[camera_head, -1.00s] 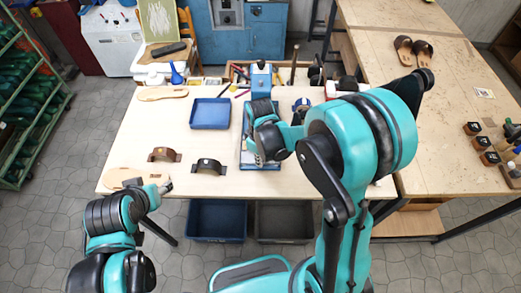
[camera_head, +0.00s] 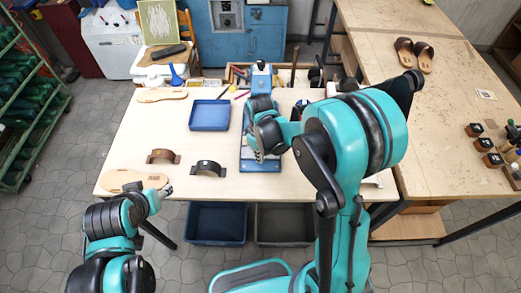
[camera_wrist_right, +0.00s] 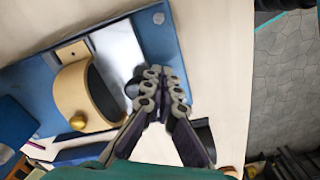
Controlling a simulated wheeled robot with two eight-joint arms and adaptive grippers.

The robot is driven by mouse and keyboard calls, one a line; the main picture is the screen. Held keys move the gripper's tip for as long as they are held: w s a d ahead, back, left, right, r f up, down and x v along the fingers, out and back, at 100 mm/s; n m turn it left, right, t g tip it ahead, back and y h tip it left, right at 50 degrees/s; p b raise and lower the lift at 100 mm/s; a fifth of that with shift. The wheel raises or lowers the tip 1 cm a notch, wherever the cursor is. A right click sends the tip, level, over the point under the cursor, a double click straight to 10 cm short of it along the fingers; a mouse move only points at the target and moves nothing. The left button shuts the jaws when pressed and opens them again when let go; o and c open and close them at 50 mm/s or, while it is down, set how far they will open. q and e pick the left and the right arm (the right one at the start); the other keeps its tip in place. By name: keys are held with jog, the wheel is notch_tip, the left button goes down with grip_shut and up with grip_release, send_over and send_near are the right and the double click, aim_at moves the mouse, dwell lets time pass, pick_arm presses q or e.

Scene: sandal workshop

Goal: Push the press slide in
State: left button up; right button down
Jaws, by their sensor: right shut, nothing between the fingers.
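The blue press (camera_head: 260,78) stands on the table, and its blue base (camera_head: 262,166) reaches toward the front edge. In the right wrist view the blue base (camera_wrist_right: 158,35) carries a bright metal slide plate (camera_wrist_right: 115,45) with a tan arched piece (camera_wrist_right: 72,92) over it. A dark round knob (camera_wrist_right: 132,88) sits at the plate's end. My right gripper (camera_head: 259,156) is shut and empty over the base. Its fingertips (camera_wrist_right: 164,84) appear beside the knob; contact cannot be told. My left gripper (camera_head: 166,191) is near the table's front left edge; its jaw state is unclear.
A blue tray (camera_head: 209,116) lies left of the press. Tools stand behind the press. Bins (camera_head: 216,222) sit under the table. The table's left middle is clear.

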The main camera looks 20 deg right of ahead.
jog(key=shift+w+d+b, duration=0.15)
jog(key=shift+w+d, duration=0.3)
jog(key=shift+w, duration=1.1)
jog(key=shift+w+d+b, duration=0.15)
jog(key=shift+w+d, duration=0.25)
jog(key=shift+w, duration=1.1)
jog(key=shift+w+d+b, duration=0.15)
jog(key=shift+w+d, duration=0.3)
jog(key=shift+w, duration=1.1)
jog(key=shift+s+a+r+p, duration=0.1)
jog(key=shift+s+r+p, duration=0.1)
jog(key=shift+r+p, duration=1.3)
jog(key=shift+s+r+p, duration=0.2)
jog(key=shift+r+p, duration=0.55)
jog(key=shift+r, duration=1.3)
jog(key=shift+s+r+b, duration=0.1)
jog(key=shift+s+b, duration=0.1)
jog(key=shift+b, duration=0.1)
jog(key=s+r+m+t+b, duration=0.35)
jog(key=s+b, duration=0.25)
jog(key=s, duration=0.3)
jog(key=s+f+m+t+b, duration=0.2)
jog(key=s+b, duration=0.1)
jog(key=s, duration=0.3)
jog(key=s+d+f+m+t+b, duration=0.1)
jog(key=s+f+m+b, duration=0.2)
jog(key=s, duration=0.3)
jog(key=shift+d+t+b, duration=0.25)
jog(key=shift+t+b, duration=0.1)
